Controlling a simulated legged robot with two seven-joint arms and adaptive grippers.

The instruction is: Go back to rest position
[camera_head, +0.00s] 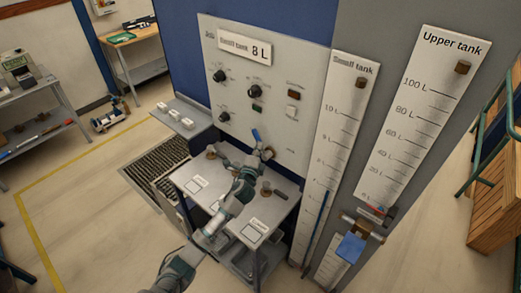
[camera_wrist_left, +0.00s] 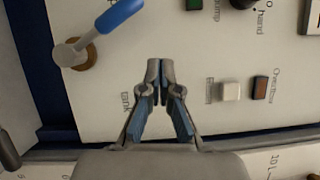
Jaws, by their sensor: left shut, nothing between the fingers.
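My left arm reaches in from the bottom of the head view, over the small bench, to the test panel (camera_head: 285,75). My left gripper (camera_head: 267,153) is close to the lower part of the panel, below a lever with a blue handle (camera_head: 256,135). In the left wrist view the left gripper (camera_wrist_left: 160,70) has its fingertips together with nothing between them. The blue-handled lever (camera_wrist_left: 120,15) is up and left of the fingertips there, apart from them. My right gripper is not in view.
The bench (camera_head: 255,222) holds white labelled squares and small round fittings under my arm. A small shelf (camera_head: 180,122) with white blocks is left of the panel. Tank scales (camera_head: 333,125) stand right. A blue-handled valve (camera_head: 350,247) juts out low right.

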